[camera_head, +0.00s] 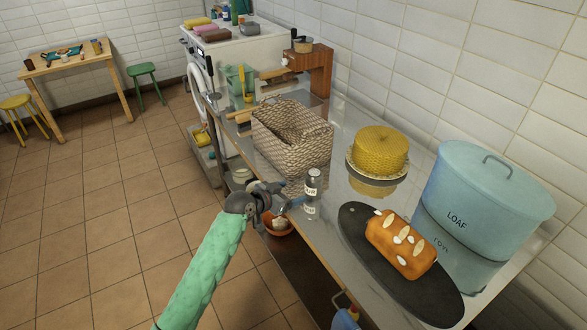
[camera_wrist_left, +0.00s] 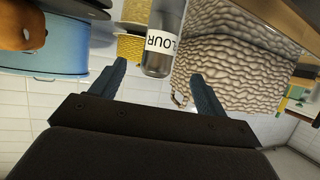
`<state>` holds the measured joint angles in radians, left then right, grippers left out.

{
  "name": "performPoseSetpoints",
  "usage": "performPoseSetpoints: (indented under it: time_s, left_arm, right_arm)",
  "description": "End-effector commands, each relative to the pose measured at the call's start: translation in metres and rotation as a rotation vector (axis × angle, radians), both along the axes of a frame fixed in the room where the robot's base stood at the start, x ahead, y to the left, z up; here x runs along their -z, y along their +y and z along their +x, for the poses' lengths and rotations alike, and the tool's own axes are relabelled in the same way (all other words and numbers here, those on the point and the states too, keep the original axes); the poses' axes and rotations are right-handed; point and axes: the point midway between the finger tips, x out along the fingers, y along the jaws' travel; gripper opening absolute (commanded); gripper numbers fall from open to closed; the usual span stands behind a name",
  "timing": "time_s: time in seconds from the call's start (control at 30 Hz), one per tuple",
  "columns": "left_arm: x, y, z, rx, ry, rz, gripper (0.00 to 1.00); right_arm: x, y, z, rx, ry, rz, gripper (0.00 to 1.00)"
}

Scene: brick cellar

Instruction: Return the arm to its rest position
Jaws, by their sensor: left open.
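My left gripper (camera_head: 290,202) reaches in from the lower left on a green-sleeved arm (camera_head: 205,270), at the front edge of the steel counter. It is open and empty; its two blue fingers show spread apart in the left wrist view (camera_wrist_left: 155,80). A glass flour jar (camera_head: 313,186) stands upright on the counter just beyond the fingers. In the left wrist view the jar (camera_wrist_left: 165,42) appears ahead of the gap between the fingertips, its label upside down. I cannot tell whether a finger touches it. My right gripper is not in view.
On the counter (camera_head: 330,235) stand a wicker basket (camera_head: 292,138), a yellow cake (camera_head: 380,150), a loaf (camera_head: 400,245) on a dark board (camera_head: 358,225) and a blue loaf bin (camera_head: 480,205). An orange bowl (camera_head: 278,228) sits below the edge. The tiled floor (camera_head: 110,220) at left is clear.

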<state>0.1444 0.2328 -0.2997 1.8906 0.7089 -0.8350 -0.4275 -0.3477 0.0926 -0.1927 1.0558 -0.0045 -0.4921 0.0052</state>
Motion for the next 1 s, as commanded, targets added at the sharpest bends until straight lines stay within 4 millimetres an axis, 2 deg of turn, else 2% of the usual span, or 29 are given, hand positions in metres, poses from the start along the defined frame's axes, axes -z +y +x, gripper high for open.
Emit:
performPoseSetpoints:
  time_s: [0.17,0.27,0.33,0.47,0.7,1.0]
  left_arm:
    - [0.002,0.0,-0.003,-0.001,0.006,0.003,0.75]
    - [0.011,0.002,-0.018,-0.006,0.033,0.016,0.75]
    - [0.023,0.004,-0.037,-0.016,0.068,0.033,0.75]
    - [0.047,0.013,-0.086,-0.045,0.158,0.079,0.75]
    - [0.081,0.041,-0.18,-0.14,0.339,0.173,0.75]
    - [0.1,0.087,-0.298,-0.306,0.563,0.288,0.75]
  right_arm:
    - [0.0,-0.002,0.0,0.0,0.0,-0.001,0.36]
    - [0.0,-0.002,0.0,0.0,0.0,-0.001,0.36]
    - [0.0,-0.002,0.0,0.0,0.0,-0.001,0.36]
    - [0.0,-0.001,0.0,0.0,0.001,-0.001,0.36]
    - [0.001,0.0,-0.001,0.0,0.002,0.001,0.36]
    - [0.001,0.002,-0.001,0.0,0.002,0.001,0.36]
